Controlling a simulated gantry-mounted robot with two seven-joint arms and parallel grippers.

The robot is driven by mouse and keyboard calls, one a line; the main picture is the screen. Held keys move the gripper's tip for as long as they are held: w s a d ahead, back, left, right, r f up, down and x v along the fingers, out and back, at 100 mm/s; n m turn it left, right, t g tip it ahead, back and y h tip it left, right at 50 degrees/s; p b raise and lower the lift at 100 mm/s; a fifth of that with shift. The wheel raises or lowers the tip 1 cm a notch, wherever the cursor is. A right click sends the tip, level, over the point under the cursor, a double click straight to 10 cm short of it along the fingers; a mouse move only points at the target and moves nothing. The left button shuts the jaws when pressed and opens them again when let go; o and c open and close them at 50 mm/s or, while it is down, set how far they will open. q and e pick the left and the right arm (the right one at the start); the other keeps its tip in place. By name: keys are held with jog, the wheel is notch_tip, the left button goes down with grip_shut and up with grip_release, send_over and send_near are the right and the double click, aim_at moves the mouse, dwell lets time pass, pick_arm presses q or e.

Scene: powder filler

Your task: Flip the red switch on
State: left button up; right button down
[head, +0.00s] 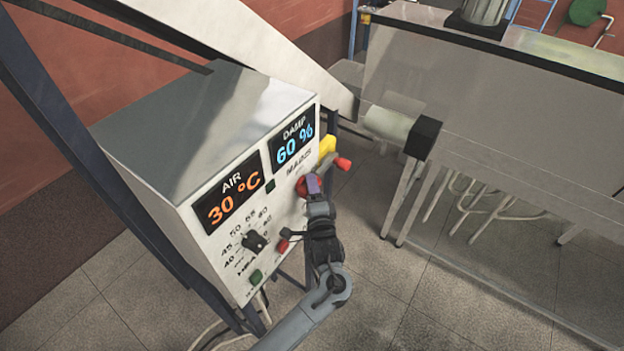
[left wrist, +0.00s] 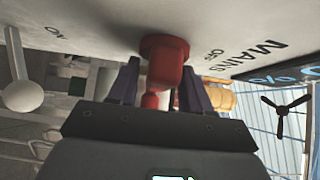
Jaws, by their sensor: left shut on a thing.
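The red switch (head: 301,187) sits on the front panel of the white control box (head: 212,180), below the MAINS label. In the left wrist view the red switch (left wrist: 166,62) stands out from the panel, with OFF printed on one side and ON on the other. My left gripper (head: 314,184) is at the panel, its purple fingers (left wrist: 160,85) on either side of the switch and shut on it. The fingers partly hide the switch in the head view. My right gripper is in neither view.
The panel also has AIR and DAMP displays, a black dial (head: 254,241) and a green button (head: 256,277). A yellow part (head: 327,146) and a red knob (head: 343,163) stick out near the switch.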

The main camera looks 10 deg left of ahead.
pick_arm(q)
jog(key=shift+f, duration=0.1)
jog(key=o, duration=0.7)
